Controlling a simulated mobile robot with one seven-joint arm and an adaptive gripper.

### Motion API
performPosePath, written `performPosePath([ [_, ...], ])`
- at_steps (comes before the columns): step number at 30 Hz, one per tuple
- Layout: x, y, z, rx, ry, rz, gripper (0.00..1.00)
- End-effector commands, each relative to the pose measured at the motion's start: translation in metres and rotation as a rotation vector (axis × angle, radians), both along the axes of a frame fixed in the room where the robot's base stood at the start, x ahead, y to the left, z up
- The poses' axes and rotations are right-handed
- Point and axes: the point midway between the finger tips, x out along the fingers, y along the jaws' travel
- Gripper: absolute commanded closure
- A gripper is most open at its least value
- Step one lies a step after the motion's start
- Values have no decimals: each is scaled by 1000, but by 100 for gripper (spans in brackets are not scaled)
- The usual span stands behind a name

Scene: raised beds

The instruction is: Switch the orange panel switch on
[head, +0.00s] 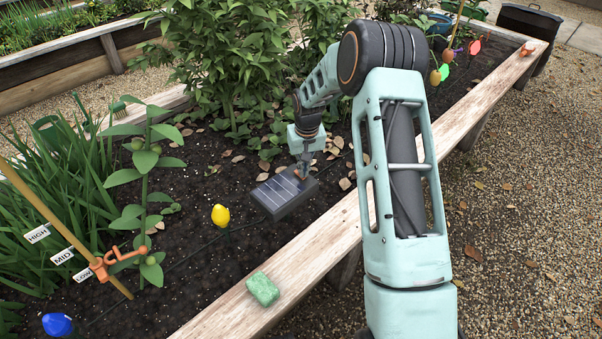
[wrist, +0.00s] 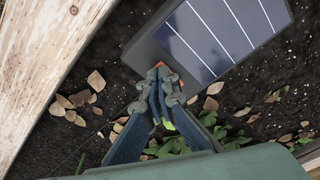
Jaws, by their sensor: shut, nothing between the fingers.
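A dark solar panel box (head: 280,194) lies on the soil of the bed near its wooden rim. In the wrist view the panel (wrist: 215,32) fills the upper right. A small bit of the orange switch (wrist: 158,65) shows at the panel's corner, mostly hidden behind my fingertips; which way it is set I cannot tell. My gripper (wrist: 163,82) is shut and empty, its tips right at that corner. In the head view my gripper (head: 303,170) points down at the panel's far right end. Whether the tips touch the switch I cannot tell.
The bed's wooden rim (head: 345,232) runs beside the panel, with a green sponge (head: 263,289) on it. A yellow light (head: 220,215) and a blue light (head: 58,324) lie on the soil. Leafy plants (head: 235,70) stand behind; a cane (head: 60,220) with labels stands left.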

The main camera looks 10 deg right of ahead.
Motion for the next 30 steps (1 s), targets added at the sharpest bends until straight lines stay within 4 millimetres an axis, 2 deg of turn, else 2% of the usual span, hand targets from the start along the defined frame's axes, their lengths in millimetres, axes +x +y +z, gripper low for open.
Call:
performPosePath([
  [5, 0, 0, 6, 0, -1, 0, 100],
  [30, 0, 0, 71, 0, -1, -1, 100],
])
